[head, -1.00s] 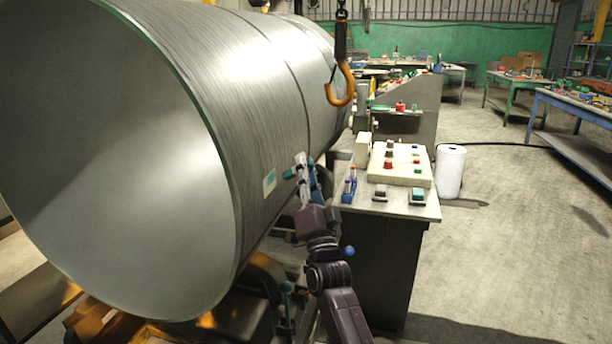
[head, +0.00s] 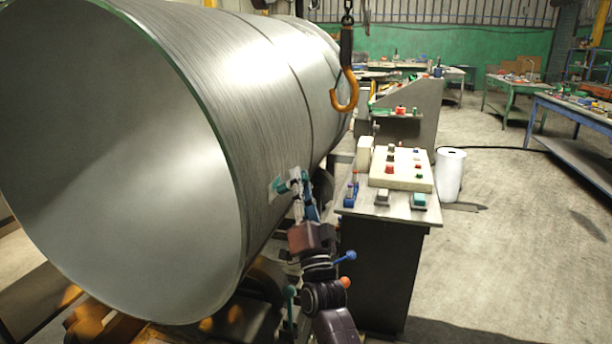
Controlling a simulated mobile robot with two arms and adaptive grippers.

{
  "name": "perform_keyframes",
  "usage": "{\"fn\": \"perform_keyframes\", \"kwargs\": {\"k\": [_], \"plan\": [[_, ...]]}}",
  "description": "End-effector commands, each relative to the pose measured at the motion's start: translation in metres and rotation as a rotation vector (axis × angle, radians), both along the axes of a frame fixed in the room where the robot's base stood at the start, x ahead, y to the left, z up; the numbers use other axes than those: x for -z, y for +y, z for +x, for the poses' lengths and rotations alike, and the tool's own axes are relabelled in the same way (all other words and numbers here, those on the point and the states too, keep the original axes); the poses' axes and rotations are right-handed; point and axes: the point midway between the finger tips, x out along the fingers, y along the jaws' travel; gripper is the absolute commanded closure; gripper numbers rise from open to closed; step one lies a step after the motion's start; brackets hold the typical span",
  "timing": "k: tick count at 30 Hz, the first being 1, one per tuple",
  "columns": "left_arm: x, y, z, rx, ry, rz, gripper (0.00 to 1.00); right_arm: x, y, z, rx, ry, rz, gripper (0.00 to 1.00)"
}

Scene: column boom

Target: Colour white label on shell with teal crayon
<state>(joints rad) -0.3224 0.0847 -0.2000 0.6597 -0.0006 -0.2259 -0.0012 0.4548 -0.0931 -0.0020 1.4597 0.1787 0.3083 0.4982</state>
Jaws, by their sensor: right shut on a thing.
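The big grey metal shell (head: 262,110) lies on its side across the left half of the head view. The small white label (head: 271,190) is low on its right flank, partly hidden. My right gripper (head: 295,183) is shut on the teal crayon (head: 281,187), which points left at the label. The crayon's tip overlaps the label in this view and appears to touch it. How much of the label is teal is hard to tell behind the crayon. My left gripper is not in view.
A control desk (head: 405,213) with several buttons stands just right of my right arm. An orange crane hook (head: 346,92) hangs close to the shell's far part. A white roll (head: 450,175) stands on the floor, with open floor to its right.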

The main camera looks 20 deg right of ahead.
Motion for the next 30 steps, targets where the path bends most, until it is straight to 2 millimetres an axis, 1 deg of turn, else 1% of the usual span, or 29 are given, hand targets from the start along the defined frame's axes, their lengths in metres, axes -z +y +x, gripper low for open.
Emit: {"fn": "perform_keyframes", "kwargs": {"k": [2,9,15,20,25,30], "plan": [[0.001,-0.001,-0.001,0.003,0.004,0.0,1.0,0.002,0.003,-0.003,-0.001,-0.001,0.0,1.0],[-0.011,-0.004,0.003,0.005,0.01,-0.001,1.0,-0.001,0.016,-0.021,-0.003,0.001,0.002,1.0],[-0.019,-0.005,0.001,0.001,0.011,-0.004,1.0,-0.002,0.025,-0.032,-0.004,0.001,0.001,1.0],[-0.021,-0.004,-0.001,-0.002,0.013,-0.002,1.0,-0.003,0.027,-0.035,-0.004,0.001,0.001,1.0],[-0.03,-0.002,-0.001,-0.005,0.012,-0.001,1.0,-0.013,0.026,-0.036,-0.005,-0.001,0.0,1.0],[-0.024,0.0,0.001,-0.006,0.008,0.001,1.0,-0.011,0.02,-0.029,-0.003,-0.002,-0.002,1.0]]}}
